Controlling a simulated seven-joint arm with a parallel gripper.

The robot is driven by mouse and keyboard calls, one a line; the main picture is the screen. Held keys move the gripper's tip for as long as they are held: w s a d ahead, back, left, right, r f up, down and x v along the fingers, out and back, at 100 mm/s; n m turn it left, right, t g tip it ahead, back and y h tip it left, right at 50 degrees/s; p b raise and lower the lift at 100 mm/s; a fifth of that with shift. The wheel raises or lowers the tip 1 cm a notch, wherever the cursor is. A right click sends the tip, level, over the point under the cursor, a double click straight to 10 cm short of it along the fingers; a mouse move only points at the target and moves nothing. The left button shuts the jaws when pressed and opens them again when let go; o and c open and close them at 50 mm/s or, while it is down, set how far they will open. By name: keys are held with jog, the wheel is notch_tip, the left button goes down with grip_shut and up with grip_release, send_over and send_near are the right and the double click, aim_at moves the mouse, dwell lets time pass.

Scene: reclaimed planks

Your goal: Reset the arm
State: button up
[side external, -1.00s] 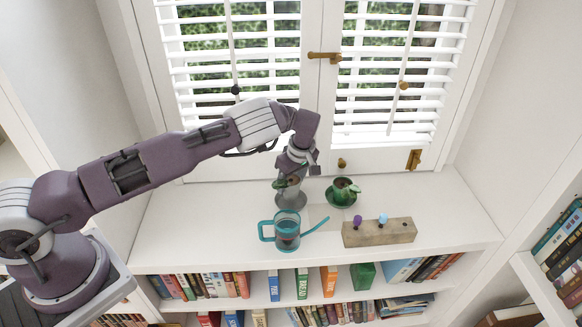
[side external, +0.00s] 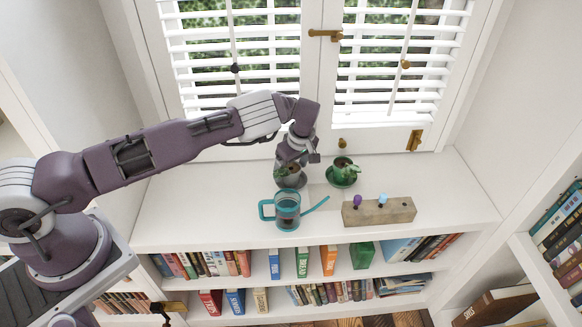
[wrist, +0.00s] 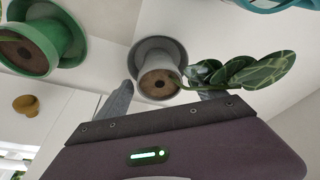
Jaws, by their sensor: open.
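My gripper (side external: 298,162) hangs above the shelf top, close over the grey pot (side external: 291,181) on its grey saucer. In the wrist view its two fingers (wrist: 165,98) are spread apart, with the grey pot (wrist: 158,80) visible beyond and between them. The fingers hold nothing that I can see. A leafy green sprig (wrist: 245,72) reaches right from beside the pot's rim. Brown soil shows in the pot. I cannot tell whether the sprig is rooted in it.
A green pot (side external: 343,169) on a green saucer stands right of the gripper. A teal watering can (side external: 287,210) stands in front, its spout pointing right. A wooden block (side external: 379,211) holds a purple and a blue piece. Shuttered windows stand behind; books fill shelves below.

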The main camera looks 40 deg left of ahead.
jog(key=shift+r, duration=0.1)
jog(key=v, duration=0.7)
jog(key=shift+r, duration=0.1)
jog(key=s+d+r+m+t+h, duration=0.15)
jog(key=s+r, duration=0.25)
jog(key=r, duration=0.5)
jog(key=s+r+m+h, duration=0.15)
jog(key=s+r, duration=0.25)
jog(key=r, duration=0.4)
jog(key=s+r+m+h, duration=0.15)
jog(key=s+r, duration=0.25)
jog(key=r, duration=0.5)
jog(key=s+d+r+m+t, duration=0.1)
jog(key=s+r+m, duration=0.2)
jog(key=s, duration=0.5)
jog(key=s+d+r+m+t, duration=0.1)
jog(key=s+r+m, duration=0.2)
jog(key=s, duration=0.6)
jog(key=shift+d+r, duration=0.4)
jog(key=shift+r, duration=0.6)
jog(key=s+m, duration=0.1)
jog(key=s, duration=0.2)
jog(key=s+f+m+t+y, duration=0.1)
jog(key=s+m, duration=0.1)
jog(key=s, duration=0.2)
jog(key=s+f+m, duration=0.1)
jog(key=s+m, duration=0.1)
jog(key=s, duration=0.1)
jog(key=shift+s+a+f+t, duration=0.2)
jog(key=shift+s+a+t, duration=0.05)
